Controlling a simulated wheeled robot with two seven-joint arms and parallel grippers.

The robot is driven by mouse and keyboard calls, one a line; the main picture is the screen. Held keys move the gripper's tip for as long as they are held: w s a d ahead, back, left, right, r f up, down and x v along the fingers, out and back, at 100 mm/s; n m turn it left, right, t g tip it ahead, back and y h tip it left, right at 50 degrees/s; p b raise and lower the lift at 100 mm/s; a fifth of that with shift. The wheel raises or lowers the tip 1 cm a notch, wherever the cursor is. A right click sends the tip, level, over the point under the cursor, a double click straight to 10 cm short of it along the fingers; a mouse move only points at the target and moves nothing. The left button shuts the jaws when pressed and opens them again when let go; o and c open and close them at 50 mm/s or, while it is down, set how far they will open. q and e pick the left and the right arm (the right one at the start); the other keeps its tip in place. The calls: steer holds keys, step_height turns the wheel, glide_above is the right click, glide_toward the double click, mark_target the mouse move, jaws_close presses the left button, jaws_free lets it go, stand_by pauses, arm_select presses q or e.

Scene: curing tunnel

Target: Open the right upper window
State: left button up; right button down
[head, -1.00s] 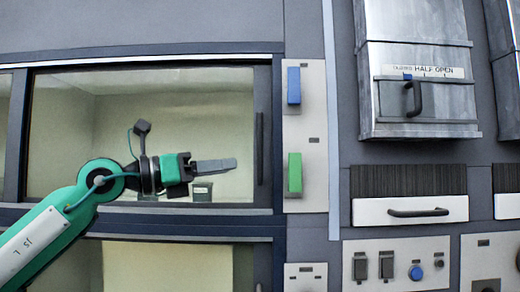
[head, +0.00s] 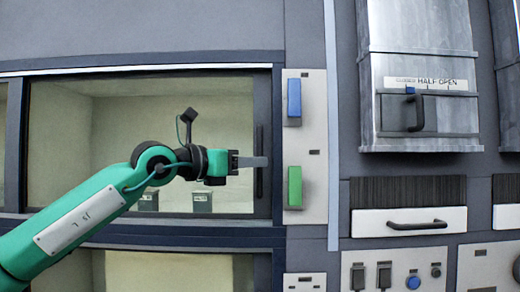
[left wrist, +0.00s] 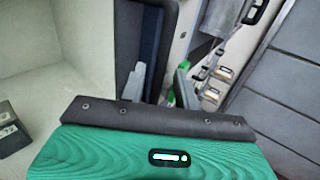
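The right upper window (head: 160,95) is a wide pane in a dark frame, and it looks closed. Its dark vertical handle (head: 259,140) is on the right stile. My left gripper (head: 262,162) reaches across the pane from the left, with its fingers overlapping the handle in the head view. In the left wrist view the two grey fingers (left wrist: 158,88) stand apart with a gap between them, so it is open. The dark window frame (left wrist: 148,45) shows behind them. I cannot tell whether the fingers touch the handle. My right gripper is out of view.
A panel with a blue block (head: 294,97) and a green block (head: 295,187) is just right of the window. Farther right are a metal hatch (head: 419,75) and a white drawer (head: 408,222). Small dark containers (head: 202,202) stand behind the pane.

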arm_select(q)
steer(key=shift+p+x, duration=0.45)
steer(key=shift+x, duration=0.9)
jaws_close()
